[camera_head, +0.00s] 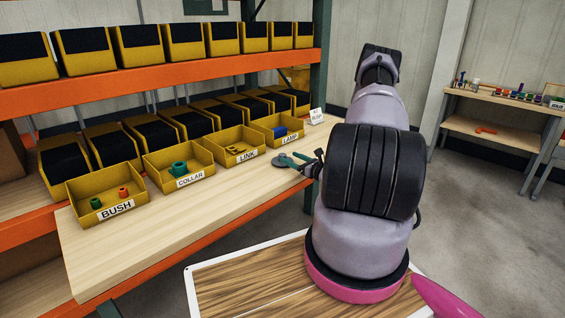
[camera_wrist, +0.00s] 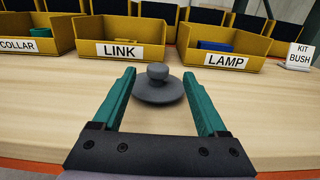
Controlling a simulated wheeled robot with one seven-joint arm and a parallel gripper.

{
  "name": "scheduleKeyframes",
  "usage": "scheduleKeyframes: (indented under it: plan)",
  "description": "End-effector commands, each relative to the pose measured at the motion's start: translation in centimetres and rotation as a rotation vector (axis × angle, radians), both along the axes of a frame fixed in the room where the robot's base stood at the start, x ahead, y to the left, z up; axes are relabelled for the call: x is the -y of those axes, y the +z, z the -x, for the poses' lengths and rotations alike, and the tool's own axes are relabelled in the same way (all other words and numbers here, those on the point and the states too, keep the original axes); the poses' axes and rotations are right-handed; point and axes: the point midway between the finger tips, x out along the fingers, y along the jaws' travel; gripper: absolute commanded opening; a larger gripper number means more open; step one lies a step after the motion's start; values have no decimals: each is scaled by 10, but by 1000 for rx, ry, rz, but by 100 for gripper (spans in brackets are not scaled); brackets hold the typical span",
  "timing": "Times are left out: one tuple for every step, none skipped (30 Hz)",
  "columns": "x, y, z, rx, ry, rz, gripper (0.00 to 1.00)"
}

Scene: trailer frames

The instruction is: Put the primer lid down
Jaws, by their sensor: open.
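The primer lid, a dark grey disc with a round knob (camera_wrist: 158,84), lies flat on the wooden bench top between the fingers in the wrist view. It also shows as a small grey disc in the head view (camera_head: 281,161). My gripper (camera_wrist: 159,85) has two green fingers, one on each side of the lid. They stand apart, with visible gaps to the knob. In the head view my gripper (camera_head: 294,161) is low over the bench's right part, near the LAMP bin.
Yellow bins labelled BUSH (camera_head: 103,208), COLLAR (camera_head: 178,176), LINK (camera_wrist: 121,41) and LAMP (camera_wrist: 226,45) line the bench behind. A KIT BUSH sign (camera_wrist: 299,57) stands at the right. The bench's front left (camera_head: 140,245) is clear. Another table (camera_head: 500,100) stands far right.

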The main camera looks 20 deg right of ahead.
Motion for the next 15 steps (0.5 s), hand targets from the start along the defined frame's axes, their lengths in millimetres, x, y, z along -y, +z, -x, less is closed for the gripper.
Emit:
scheduleKeyframes:
  plan:
    - [-6,-1,-8,2,5,2,75]
    - [-8,-1,-13,2,5,2,75]
    - [-10,-1,-18,2,4,2,75]
    - [-11,-1,-22,2,4,2,75]
    - [-12,-1,-26,2,4,2,75]
    - [-13,-1,-29,1,3,2,75]
    - [-14,-1,-32,1,3,3,75]
    - [-15,-1,-33,1,3,3,75]
    - [-15,-1,-35,1,3,2,75]
    - [-15,-1,-35,0,2,2,75]
    - [-15,-1,-36,-1,2,1,75]
    - [-15,-1,-35,-1,2,1,75]
    - [-15,-1,-35,-1,2,1,75]
    - [-15,-1,-35,-1,2,1,75]
    - [-15,-1,-35,-1,2,1,75]
